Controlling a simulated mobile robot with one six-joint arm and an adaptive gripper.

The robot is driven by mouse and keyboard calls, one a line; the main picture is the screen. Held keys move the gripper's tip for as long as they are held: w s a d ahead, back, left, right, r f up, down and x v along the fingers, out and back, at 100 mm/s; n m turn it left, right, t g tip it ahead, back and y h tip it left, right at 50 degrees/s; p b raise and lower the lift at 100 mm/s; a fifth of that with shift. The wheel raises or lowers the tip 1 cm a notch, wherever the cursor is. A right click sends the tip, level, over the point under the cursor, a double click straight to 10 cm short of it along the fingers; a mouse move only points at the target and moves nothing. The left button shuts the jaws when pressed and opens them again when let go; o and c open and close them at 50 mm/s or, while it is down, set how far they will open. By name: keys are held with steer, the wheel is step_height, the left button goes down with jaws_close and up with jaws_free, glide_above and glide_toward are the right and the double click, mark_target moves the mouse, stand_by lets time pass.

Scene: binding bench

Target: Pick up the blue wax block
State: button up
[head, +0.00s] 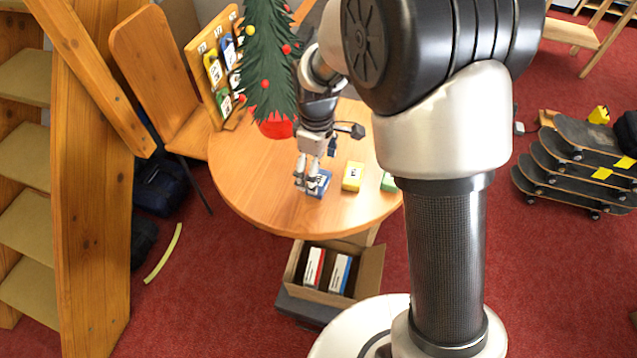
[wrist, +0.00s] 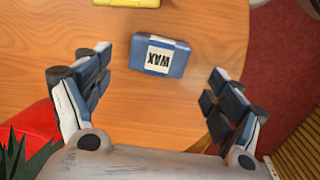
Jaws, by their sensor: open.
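The blue wax block (wrist: 178,64) lies flat on the round wooden table, its white label reading WAX. It also shows in the head view (head: 320,186), partly hidden behind my gripper. My gripper (head: 307,186) is over the table at the block. In the wrist view my gripper (wrist: 155,95) is open, with one finger on each side and nothing between the tips; the block lies just ahead of them, apart from both fingers.
The wooden table (head: 245,165) also bears a yellow block (head: 353,176) and a green block (head: 389,182) to the right. A small Christmas tree (head: 265,60) in a red pot stands behind left.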

step_height(320, 180, down, 5)
steer(key=shift+w+d+r+b, duration=0.1)
steer(key=shift+d+r+b, duration=0.1)
steer(key=shift+b, duration=0.5)
steer(key=shift+r, duration=0.1)
steer(key=shift+c, duration=0.5)
steer(key=c, duration=1.1)
